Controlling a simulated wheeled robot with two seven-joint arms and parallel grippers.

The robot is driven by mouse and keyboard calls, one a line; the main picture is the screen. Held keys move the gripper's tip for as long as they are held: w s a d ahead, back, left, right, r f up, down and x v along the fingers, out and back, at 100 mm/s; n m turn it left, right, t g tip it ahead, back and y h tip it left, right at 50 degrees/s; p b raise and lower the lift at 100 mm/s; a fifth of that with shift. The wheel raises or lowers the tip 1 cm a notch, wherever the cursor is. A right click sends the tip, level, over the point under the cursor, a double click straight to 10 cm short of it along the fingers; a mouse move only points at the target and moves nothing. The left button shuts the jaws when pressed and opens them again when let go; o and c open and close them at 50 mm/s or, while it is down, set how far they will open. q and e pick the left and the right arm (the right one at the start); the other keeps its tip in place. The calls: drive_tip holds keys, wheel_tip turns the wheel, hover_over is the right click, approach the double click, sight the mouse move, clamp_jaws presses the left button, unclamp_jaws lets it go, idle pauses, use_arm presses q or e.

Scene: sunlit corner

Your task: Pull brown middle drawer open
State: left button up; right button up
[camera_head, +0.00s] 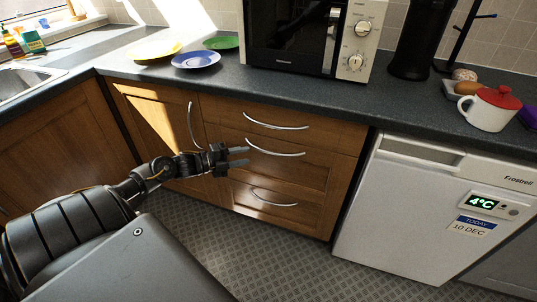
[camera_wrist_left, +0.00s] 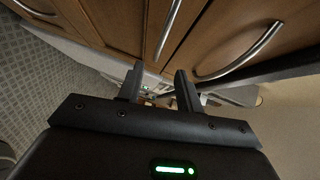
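The brown middle drawer (camera_head: 310,170) is in the wooden cabinet under the counter in the head view. Its front looks flush with the drawers above and below. Its curved silver handle (camera_head: 275,152) runs across its upper part. My left gripper (camera_head: 246,156) points right, close to the left end of that handle, and its two fingers are apart. In the left wrist view the gripper (camera_wrist_left: 158,88) is open with nothing between the fingers. My right gripper is not in view.
The top drawer (camera_head: 320,130) and a cupboard door (camera_head: 160,120) adjoin the middle drawer. A white Frostrell appliance (camera_head: 400,215) stands to the right. The counter holds plates, a microwave (camera_head: 300,35) and a red-lidded pot (camera_head: 490,112). The patterned floor (camera_head: 270,250) in front is clear.

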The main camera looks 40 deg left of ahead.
sight(269, 150)
use_arm(q)
drive_tip(key=x, duration=1)
drive_tip(key=shift+w+f, duration=0.1)
drive_tip(key=shift+w, duration=0.25)
clamp_jaws()
